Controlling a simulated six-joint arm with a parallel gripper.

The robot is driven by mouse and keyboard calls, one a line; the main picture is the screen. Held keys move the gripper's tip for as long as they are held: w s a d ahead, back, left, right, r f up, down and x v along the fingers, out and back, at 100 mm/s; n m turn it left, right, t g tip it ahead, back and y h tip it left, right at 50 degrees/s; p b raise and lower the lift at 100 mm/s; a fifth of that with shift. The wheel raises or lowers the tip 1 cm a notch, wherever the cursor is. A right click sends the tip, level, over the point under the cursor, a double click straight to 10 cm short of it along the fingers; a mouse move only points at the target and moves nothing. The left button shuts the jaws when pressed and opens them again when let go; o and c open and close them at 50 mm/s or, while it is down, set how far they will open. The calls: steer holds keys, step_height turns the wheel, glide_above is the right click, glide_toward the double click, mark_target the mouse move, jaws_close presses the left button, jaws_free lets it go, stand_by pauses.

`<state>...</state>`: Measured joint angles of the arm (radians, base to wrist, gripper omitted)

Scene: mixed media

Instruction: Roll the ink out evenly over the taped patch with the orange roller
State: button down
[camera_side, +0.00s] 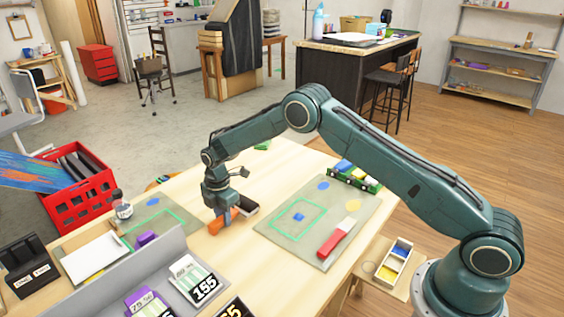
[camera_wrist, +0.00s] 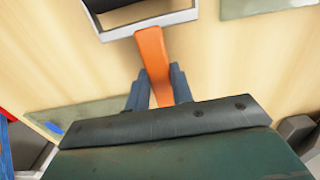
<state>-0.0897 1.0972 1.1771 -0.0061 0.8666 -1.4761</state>
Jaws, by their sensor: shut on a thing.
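My gripper (camera_side: 222,200) is shut on the orange handle of the orange roller (camera_side: 217,224). In the wrist view, the handle (camera_wrist: 153,52) runs between my two fingers (camera_wrist: 158,90) to a pale frame around a dark roller, cut off at the top edge. In the side view, the dark roller end lies to the right of my gripper, low over bare wood; contact is unclear. A green tape outline (camera_side: 275,225) on the right grey board encloses a small blue ink spot (camera_side: 299,217). Another green tape outline (camera_side: 180,215) is on the left board, partly hidden.
The right board (camera_side: 350,212) also carries blue and yellow spots and a red-handled tool (camera_side: 337,240). A green rack of bottles (camera_side: 354,177) stands behind it. Number cards (camera_side: 197,281) and a grey divider stand at front left. Bare wood lies between the boards.

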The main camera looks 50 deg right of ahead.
steer(key=shift+r, duration=0.25)
steer(key=shift+r, duration=0.3)
steer(key=shift+r, duration=0.15)
steer(key=shift+r, duration=2.35)
steer(key=c, duration=2)
jaws_free()
jaws_close()
